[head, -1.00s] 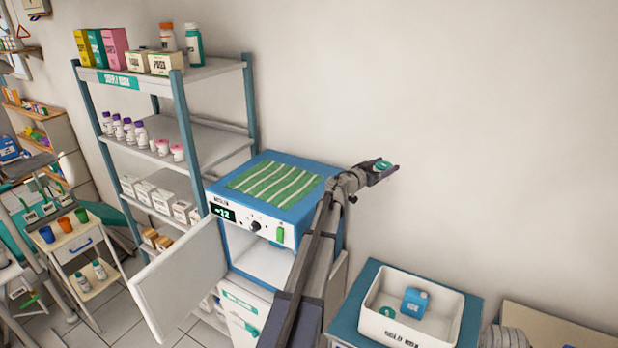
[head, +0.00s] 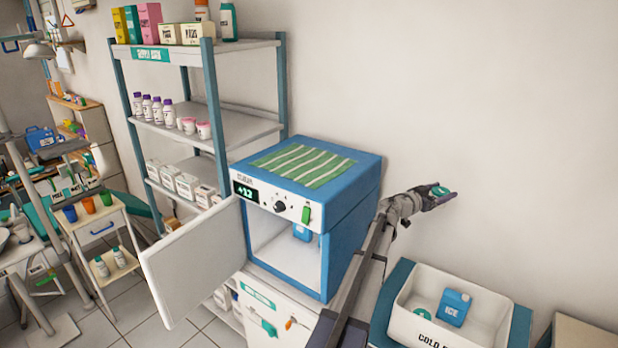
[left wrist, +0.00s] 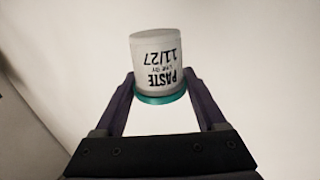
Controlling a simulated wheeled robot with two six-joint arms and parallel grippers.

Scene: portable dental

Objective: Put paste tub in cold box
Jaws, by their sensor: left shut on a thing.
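The paste tub (left wrist: 158,62) is white with a teal lid and black print reading PASTE 11/27. It appears upside down in the left wrist view, between the two fingers. In the head view only its teal lid (head: 440,190) shows clearly. My left gripper (head: 445,197) is shut on the tub and holds it up in front of the bare wall, above and to the left of the cold box. The cold box (head: 402,322) is a white open bin with COLD on its front. Inside it are a blue ICE pack (head: 454,307) and a round teal-lidded item (head: 420,311).
A blue cooler (head: 350,215) with a striped cloth (head: 300,165) stands left of my arm, its white door (head: 195,262) open and a blue item (head: 302,232) inside. A stocked shelf (head: 215,130) stands behind it. A small trolley (head: 98,215) is at far left.

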